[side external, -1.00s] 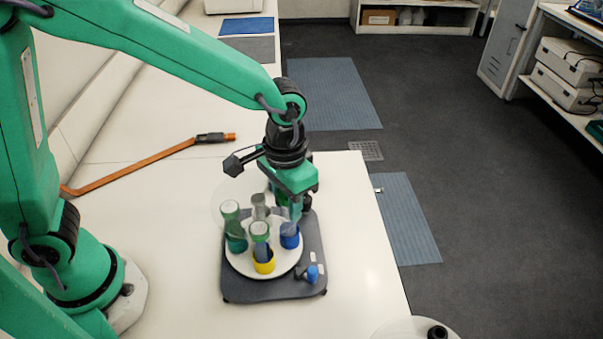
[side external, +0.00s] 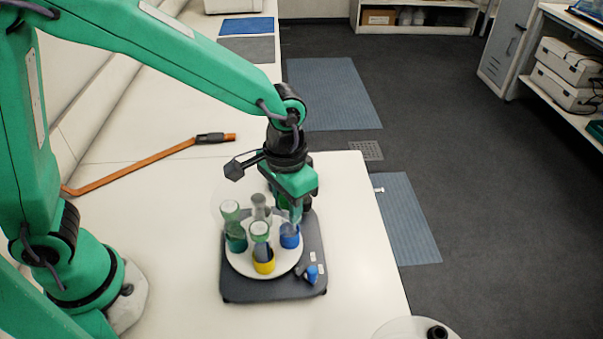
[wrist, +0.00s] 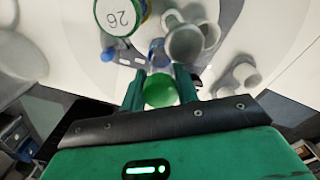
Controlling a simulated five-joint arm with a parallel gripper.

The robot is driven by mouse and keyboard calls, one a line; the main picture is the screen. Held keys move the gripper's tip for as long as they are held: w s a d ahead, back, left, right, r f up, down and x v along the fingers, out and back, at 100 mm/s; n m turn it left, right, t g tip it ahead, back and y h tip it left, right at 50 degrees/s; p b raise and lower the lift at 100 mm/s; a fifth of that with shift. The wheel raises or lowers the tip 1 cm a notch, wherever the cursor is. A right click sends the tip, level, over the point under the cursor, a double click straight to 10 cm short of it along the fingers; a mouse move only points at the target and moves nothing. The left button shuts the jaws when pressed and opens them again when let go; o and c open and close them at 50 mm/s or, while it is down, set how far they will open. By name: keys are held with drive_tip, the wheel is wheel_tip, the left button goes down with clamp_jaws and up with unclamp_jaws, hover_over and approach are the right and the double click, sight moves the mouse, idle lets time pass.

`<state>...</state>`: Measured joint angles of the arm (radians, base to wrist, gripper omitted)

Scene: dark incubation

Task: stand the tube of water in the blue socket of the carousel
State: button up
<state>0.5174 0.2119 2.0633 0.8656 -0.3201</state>
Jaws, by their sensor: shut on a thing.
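The carousel is a white disc (side external: 241,265) on a dark grey base, holding coloured sockets. The blue socket (side external: 290,240) is at its right side, and some blue also shows in the wrist view (wrist: 156,50). My gripper (wrist: 160,88) is shut on a green-capped tube (wrist: 158,92), directly over the blue socket. The tube's clear lower part (side external: 295,216) points down at the socket, roughly upright. Its lower end seems to be at or inside the socket's mouth; I cannot tell how deep. The liquid inside cannot be made out.
Other tubes stand close by: one in the teal socket (side external: 236,243), one in the yellow socket (side external: 264,267), and a grey one (side external: 260,206) behind. A blue knob (side external: 312,273) is on the base's front right. An orange-brown bar (side external: 140,168) lies on the bench.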

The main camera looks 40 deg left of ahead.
drive_tip(key=shift+f, duration=0.6)
idle(0.4)
drive_tip(key=o, duration=1.1)
drive_tip(key=shift+c, duration=0.9)
drive_tip(key=shift+r, duration=3)
drive_tip(key=shift+a+r, duration=0.1)
drive_tip(key=shift+a, duration=0.05)
